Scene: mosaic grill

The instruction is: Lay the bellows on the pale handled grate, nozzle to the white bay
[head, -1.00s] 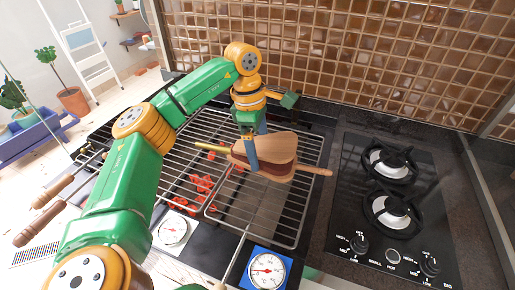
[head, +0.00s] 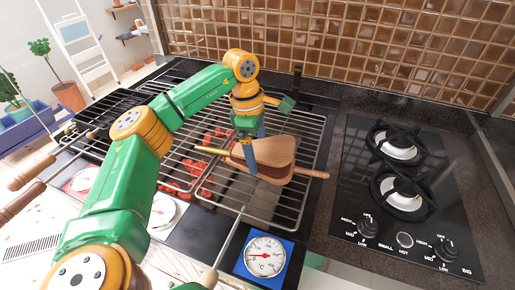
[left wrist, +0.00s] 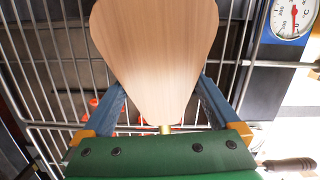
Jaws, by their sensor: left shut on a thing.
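The wooden bellows (head: 272,152), with a dark red middle, a brass nozzle (head: 208,149) and a short handle, lies roughly level over the right-hand grate (head: 301,212). Its nozzle points left, to the bay with the white dial (head: 163,212). A pale wooden handle (head: 209,278) sticks out at that grate's front. My left gripper (head: 248,158) is shut on the bellows near the nozzle end. In the left wrist view the blue fingers flank the broad board of the bellows (left wrist: 155,50). Whether the bellows touches the bars I cannot tell. My right gripper is out of view.
A blue-framed dial (head: 265,256) stands before the right-hand grate. Red coals (head: 172,187) lie under the bars. Brown handles (head: 25,172) stick out at the left. A black gas hob (head: 395,200) is on the right, and a tiled wall (head: 340,50) closes the back.

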